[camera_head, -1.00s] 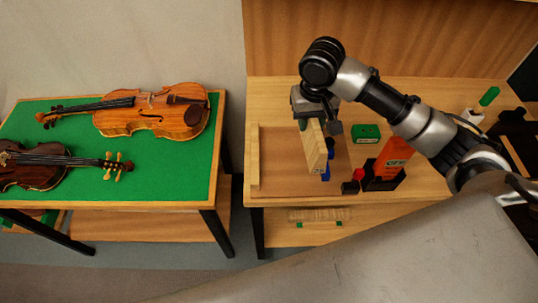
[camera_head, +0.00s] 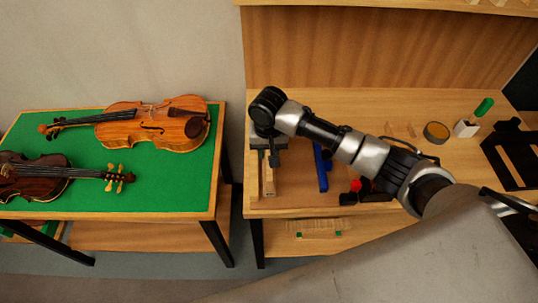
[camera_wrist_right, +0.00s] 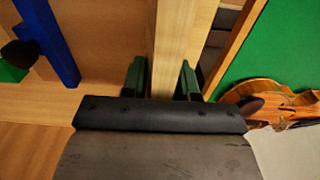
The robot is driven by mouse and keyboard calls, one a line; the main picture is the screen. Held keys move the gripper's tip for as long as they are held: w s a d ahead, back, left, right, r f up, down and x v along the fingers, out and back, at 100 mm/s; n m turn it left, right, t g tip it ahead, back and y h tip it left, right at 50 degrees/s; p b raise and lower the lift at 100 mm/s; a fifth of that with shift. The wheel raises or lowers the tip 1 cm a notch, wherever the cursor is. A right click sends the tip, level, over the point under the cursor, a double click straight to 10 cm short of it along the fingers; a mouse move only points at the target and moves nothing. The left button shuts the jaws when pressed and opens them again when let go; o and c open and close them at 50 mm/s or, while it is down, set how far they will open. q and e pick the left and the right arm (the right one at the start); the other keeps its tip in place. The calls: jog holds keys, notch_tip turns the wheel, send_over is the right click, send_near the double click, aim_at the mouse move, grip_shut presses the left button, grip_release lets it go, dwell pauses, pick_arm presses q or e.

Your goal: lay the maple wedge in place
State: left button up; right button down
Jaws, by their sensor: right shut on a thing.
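My right gripper (camera_head: 266,150) is shut on the pale maple wedge (camera_head: 268,180), which hangs below it at the left side of the brown tray area on the bench. In the right wrist view the wedge (camera_wrist_right: 180,40) runs away from me between the green-padded fingers (camera_wrist_right: 162,82). It shows a darker and a lighter strip; I cannot tell whether that is two faces or two pieces side by side. Whether its lower edge touches the bench is hidden. My left gripper is not in view.
A blue bar tool (camera_head: 322,168) lies right of the wedge, with a red and black item (camera_head: 348,198) nearer the front. A round tin (camera_head: 436,132) and a white holder (camera_head: 466,128) stand at right. Violins (camera_head: 160,125) lie on a green-topped table (camera_head: 150,190) at left.

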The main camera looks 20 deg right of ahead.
jog(key=shift+f, duration=1.65)
jog(key=c, duration=0.8)
grip_release()
jog(key=shift+f, duration=0.1)
jog(key=shift+c, duration=0.2)
notch_tip(320, 180, up, 12)
jog(key=shift+r+b, duration=0.15)
jog(key=shift+b, duration=0.25)
